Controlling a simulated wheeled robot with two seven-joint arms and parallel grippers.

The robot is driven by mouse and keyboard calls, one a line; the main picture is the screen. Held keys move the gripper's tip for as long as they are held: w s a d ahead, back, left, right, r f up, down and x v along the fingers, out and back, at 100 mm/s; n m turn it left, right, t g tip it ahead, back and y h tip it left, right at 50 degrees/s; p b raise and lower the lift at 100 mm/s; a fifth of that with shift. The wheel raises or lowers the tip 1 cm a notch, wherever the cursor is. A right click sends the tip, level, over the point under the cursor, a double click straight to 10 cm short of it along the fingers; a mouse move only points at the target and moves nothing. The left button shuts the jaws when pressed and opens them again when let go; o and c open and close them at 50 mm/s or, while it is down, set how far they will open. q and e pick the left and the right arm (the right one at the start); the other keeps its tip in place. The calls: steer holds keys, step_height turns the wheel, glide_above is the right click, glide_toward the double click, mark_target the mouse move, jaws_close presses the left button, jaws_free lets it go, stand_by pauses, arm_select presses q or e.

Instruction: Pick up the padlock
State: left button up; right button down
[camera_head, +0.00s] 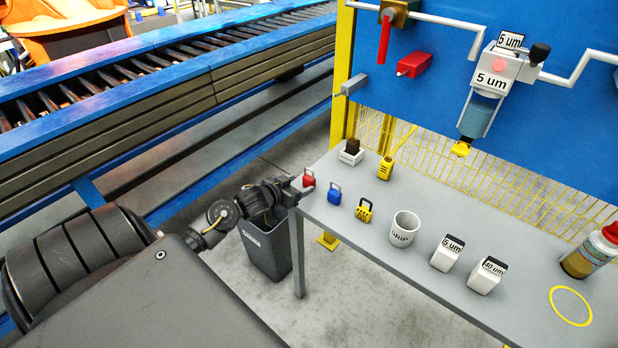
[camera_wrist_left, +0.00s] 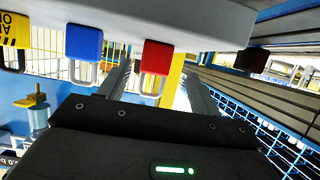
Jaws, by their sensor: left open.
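A red padlock (camera_head: 308,180) stands at the near left corner of the grey table (camera_head: 455,220). A blue padlock (camera_head: 334,197) stands just right of it. My left gripper (camera_head: 299,187) is at the table corner, right by the red padlock. In the left wrist view, which looks upside down, the gripper (camera_wrist_left: 158,80) is open. The red padlock (camera_wrist_left: 157,57) shows between its two fingers, with a gap on each side, and the blue padlock (camera_wrist_left: 83,42) is outside them to the left. My right gripper is not in view.
A yellow lock-like piece (camera_head: 364,210), a white mug (camera_head: 404,229), two white labelled blocks (camera_head: 446,254) (camera_head: 486,276) and a red-capped bottle (camera_head: 592,252) stand along the table. A dark bin (camera_head: 264,250) is below the table's left end. A blue conveyor (camera_head: 150,60) is behind.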

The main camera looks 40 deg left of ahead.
mark_target(312, 177)
arm_select(q)
steer(key=shift+d+r+p+x, duration=0.1)
steer(key=shift+p+x, duration=0.15)
steer(key=shift+x, duration=1.55)
steer(key=shift+d+r+p+x, duration=0.1)
steer(key=shift+d+p+x, duration=0.1)
steer(key=shift+x, duration=1.65)
steer(key=c, duration=1.2)
steer(key=shift+r, duration=0.1)
steer(key=shift+r, duration=0.25)
step_height(312, 177, up, 2)
steer(key=shift+a+r+b, duration=0.1)
steer(key=shift+b, duration=0.25)
steer(key=s+d+r, duration=0.4)
steer(key=d+r, duration=0.1)
steer(key=s+d+r, duration=0.5)
steer(key=shift+s+d+r, duration=0.1)
steer(key=shift+s+d, duration=0.1)
steer(key=shift+d, duration=0.1)
